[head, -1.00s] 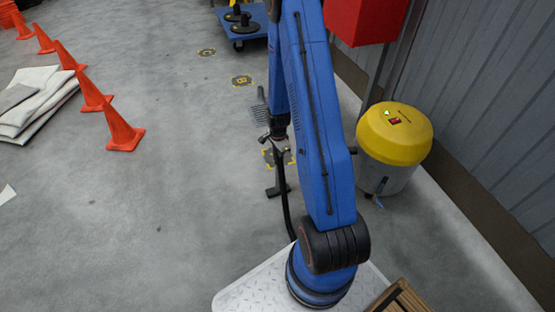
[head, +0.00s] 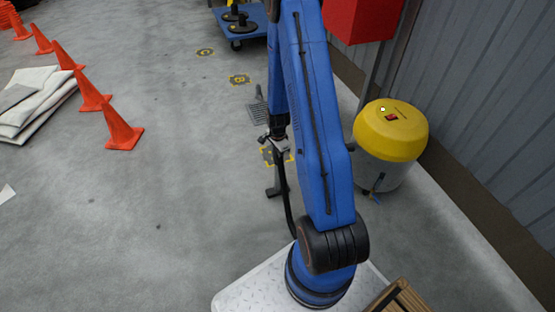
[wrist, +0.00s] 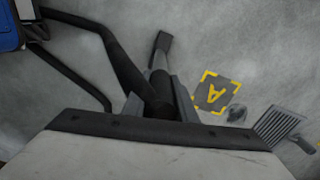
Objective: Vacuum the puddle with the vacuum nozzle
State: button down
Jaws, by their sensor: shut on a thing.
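My gripper (wrist: 157,103) is shut on the vacuum nozzle (wrist: 160,48), a dark tube with a flat head. In the head view the nozzle (head: 277,190) hangs low over the floor, partly behind my blue arm. Whether its head touches the floor I cannot tell. A black hose (wrist: 118,58) curves away from it. The yellow-lidded vacuum canister (head: 391,145) stands right of my arm, with a red switch and a small pale light on top. No puddle can be made out for certain; a small dark patch (wrist: 236,114) lies beside the yellow-cornered A mark (wrist: 216,93).
Orange cones (head: 122,130) and stacked sheets (head: 36,98) are at left. A blue cart (head: 240,22) stands at the back, a red box (head: 365,18) by the right wall. The floor at centre left is clear.

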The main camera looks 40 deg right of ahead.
jog(key=shift+r, duration=0.1)
jog(key=shift+r, duration=3.95)
jog(key=shift+w+a, duration=0.1)
